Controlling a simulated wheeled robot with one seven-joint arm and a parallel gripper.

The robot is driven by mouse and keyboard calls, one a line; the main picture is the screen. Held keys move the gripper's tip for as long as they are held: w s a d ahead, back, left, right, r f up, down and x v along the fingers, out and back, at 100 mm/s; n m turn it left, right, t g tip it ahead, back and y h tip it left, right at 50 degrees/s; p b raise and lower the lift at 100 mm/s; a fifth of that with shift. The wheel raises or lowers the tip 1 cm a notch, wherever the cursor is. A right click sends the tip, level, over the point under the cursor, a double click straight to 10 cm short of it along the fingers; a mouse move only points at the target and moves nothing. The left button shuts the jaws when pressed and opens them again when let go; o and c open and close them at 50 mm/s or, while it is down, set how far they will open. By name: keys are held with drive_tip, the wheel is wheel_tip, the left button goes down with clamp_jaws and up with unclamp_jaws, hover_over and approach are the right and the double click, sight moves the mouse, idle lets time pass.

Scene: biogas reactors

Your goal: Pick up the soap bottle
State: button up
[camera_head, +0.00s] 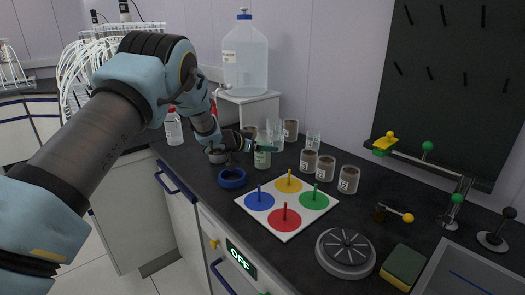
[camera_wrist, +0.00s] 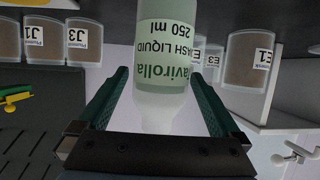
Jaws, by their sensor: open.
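The soap bottle (camera_head: 262,160) stands on the dark bench, with a pale green label. In the wrist view, where things appear upside down, the bottle (camera_wrist: 166,60) shows large and central, with "WASH LIQUID 250 ml" on its label. My gripper (camera_head: 268,147) is at the bottle. In the wrist view my gripper (camera_wrist: 162,90) is open, with one green finger on each side of the bottle. Gaps show between the fingers and the bottle's pale narrowing part. Part of the bottle lies outside the wrist view.
Several labelled brown-filled jars (camera_head: 308,162) and clear glasses (camera_head: 313,140) stand close behind and right of the bottle. A blue ring (camera_head: 231,178) lies in front left. A white board with coloured pegs (camera_head: 286,228) lies in front. A large water container (camera_head: 245,62) stands on a white stand behind.

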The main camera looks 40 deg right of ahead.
clamp_jaws()
idle(0.8)
